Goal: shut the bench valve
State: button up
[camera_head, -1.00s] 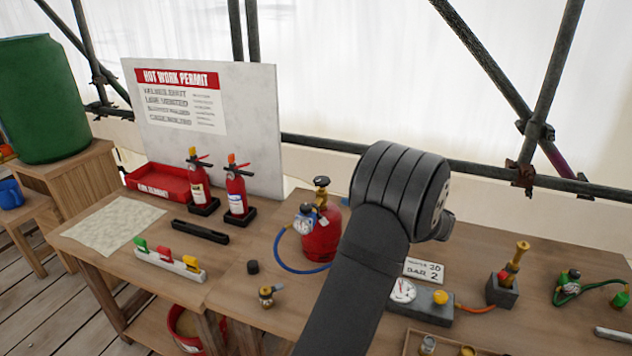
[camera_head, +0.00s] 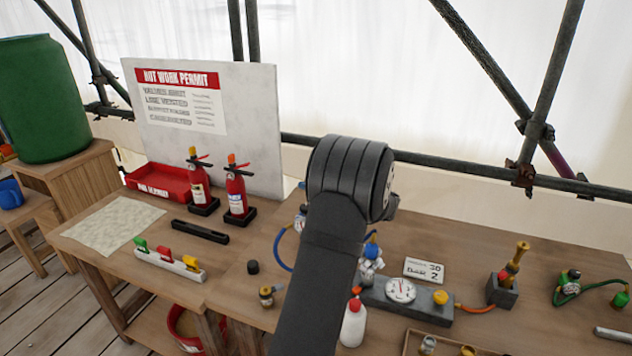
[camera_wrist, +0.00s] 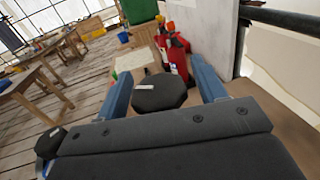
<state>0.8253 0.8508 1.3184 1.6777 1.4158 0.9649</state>
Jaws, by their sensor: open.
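My gripper (camera_wrist: 160,70) is open in the wrist view, its two blue fingers on either side of a dark round knob (camera_wrist: 158,93) with a white mark. I cannot tell whether the fingers touch it. A small brass valve fitting (camera_head: 266,297) stands on the bench left of my arm. A yellow knob (camera_head: 440,297) sits on the grey gauge block (camera_head: 420,306) to the right. Which of these is the bench valve is not labelled.
Two fire extinguishers (camera_head: 236,190) stand behind left, by a red tray (camera_head: 158,182) and the permit board (camera_head: 262,130). A white bottle (camera_head: 353,325), a gauge (camera_head: 400,290) and a metal fitting (camera_head: 371,265) stand close right of my arm. A blue hose (camera_head: 282,252) curves at its left.

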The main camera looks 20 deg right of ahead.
jog(key=shift+c, duration=0.2)
jog(key=c, duration=0.9)
jog(key=shift+w+d+r+m+t+h, duration=0.1)
jog(key=shift+m+t+h, duration=0.6)
jog(key=shift+m+h, duration=0.5)
jog(key=shift+c, duration=0.2)
jog(key=shift+d+m+t+h, duration=0.15)
jog(key=shift+m+t+h, duration=0.15)
jog(key=shift+m+h, duration=0.6)
jog(key=shift+d+m+t+h, duration=0.15)
jog(key=shift+m+t+h, duration=0.15)
jog(key=shift+h, duration=1.1)
jog(key=o, duration=1)
